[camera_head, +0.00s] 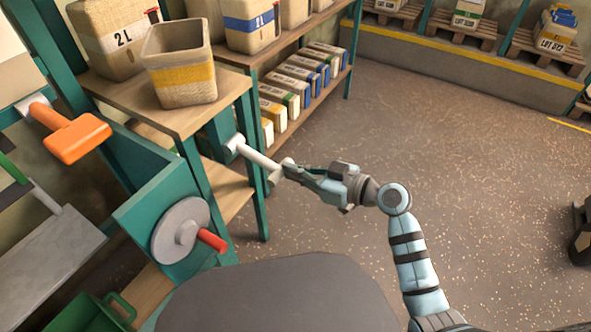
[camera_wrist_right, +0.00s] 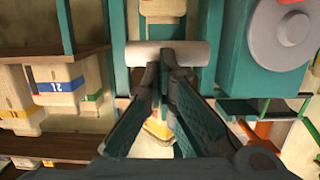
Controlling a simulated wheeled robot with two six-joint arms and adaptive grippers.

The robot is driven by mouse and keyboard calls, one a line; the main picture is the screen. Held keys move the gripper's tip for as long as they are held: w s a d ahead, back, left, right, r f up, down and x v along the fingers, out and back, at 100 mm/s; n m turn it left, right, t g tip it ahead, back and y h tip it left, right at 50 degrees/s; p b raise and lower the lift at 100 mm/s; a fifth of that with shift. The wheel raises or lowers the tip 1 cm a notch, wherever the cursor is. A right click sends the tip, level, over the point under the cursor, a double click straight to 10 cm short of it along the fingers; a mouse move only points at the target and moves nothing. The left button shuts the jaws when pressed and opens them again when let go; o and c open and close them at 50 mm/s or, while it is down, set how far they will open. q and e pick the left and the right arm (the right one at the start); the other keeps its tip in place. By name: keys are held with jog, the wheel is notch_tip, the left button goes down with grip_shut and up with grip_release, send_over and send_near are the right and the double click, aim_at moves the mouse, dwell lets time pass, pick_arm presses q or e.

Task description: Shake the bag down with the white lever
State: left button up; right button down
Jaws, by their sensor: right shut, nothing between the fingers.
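The white lever (camera_head: 258,155) sticks out from a teal bracket on the shelf post, with a pale crosswise grip at its free end. In the right wrist view this white bar (camera_wrist_right: 168,53) lies across, just beyond my fingertips. My right gripper (camera_head: 288,171) is at the lever's end, with its fingertips shut and nothing between them. They look very close to the bar; I cannot tell whether they touch it. An open-topped woven bag (camera_head: 180,75) with a yellow band stands upright on the wooden shelf above the lever. My left gripper is out of view.
An orange handle (camera_head: 78,137) and a grey wheel with a red knob (camera_head: 180,232) are on the left. A closed 2L bag (camera_head: 112,35) stands behind the open bag. Lower shelves hold several packs (camera_head: 285,88).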

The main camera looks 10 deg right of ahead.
jog(key=shift+r, duration=0.1)
